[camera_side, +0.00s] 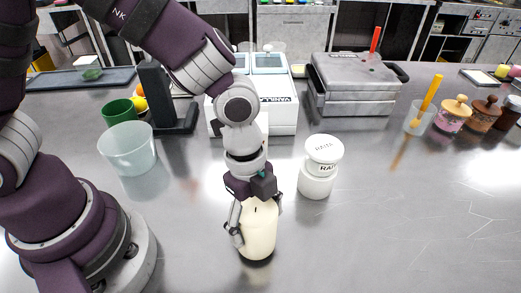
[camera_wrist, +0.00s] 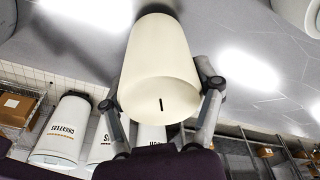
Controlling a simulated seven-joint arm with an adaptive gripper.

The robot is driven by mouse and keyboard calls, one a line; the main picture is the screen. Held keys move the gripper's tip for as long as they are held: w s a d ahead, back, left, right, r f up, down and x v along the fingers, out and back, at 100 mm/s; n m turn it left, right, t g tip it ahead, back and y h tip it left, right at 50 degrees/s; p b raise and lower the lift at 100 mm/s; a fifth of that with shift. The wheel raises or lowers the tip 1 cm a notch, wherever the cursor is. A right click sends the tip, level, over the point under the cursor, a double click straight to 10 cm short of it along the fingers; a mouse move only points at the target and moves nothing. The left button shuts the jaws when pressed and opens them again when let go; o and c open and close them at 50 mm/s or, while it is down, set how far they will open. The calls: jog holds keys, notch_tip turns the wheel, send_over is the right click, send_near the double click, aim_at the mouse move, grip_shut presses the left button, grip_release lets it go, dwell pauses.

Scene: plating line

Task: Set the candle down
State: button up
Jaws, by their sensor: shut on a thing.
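The cream candle (camera_side: 258,236) is upright in the side view, its dark wick showing at the top. My gripper (camera_side: 256,220) comes down from above and is shut on the candle, with one finger on each side of it. A dark shadow lies right at the candle's base, at or very near the metal counter (camera_side: 390,230); I cannot tell whether it touches. In the wrist view the candle (camera_wrist: 160,70) fills the space between the fingers (camera_wrist: 162,92), with its wick end toward me.
A white lidded jar stack (camera_side: 317,182) stands behind and right of the candle. A frosted cup (camera_side: 128,150) and a white scale-like machine (camera_side: 268,95) are farther back. A grey press (camera_side: 350,85) and lidded pots (camera_side: 452,115) stand at the back right. The counter's front right is clear.

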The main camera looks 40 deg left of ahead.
jog(key=shift+f, duration=0.65)
jog(key=shift+f, duration=0.1)
jog(key=o, duration=1.2)
jog(key=shift+o, duration=0.2)
jog(key=shift+f, duration=0.1)
jog(key=r, duration=0.9)
jog(key=shift+w+a+r, duration=0.2)
jog(key=shift+a, duration=0.1)
jog(key=shift+w+a+r+n, duration=0.1)
jog(key=shift+a+r+n, duration=0.5)
jog(key=shift+r, duration=0.3)
jog(key=s+a+r+n+t, duration=0.1)
jog(key=a+r+n+t, duration=0.1)
jog(key=a+n, duration=0.4)
jog(key=s+a+r+n+t+y, duration=0.1)
jog(key=a+r+n+t, duration=0.2)
jog(key=a+n, duration=0.4)
jog(key=n, duration=0.3)
jog(key=shift+s+a+r+n+t+y, duration=0.15)
jog(key=shift+s+a+n+t+y, duration=0.05)
jog(key=shift+s+n+t+y, duration=0.15)
jog(key=shift+s+a+n, duration=0.2)
jog(key=shift+a+n, duration=0.15)
jog(key=shift+n, duration=0.2)
jog(key=shift+c, duration=1)
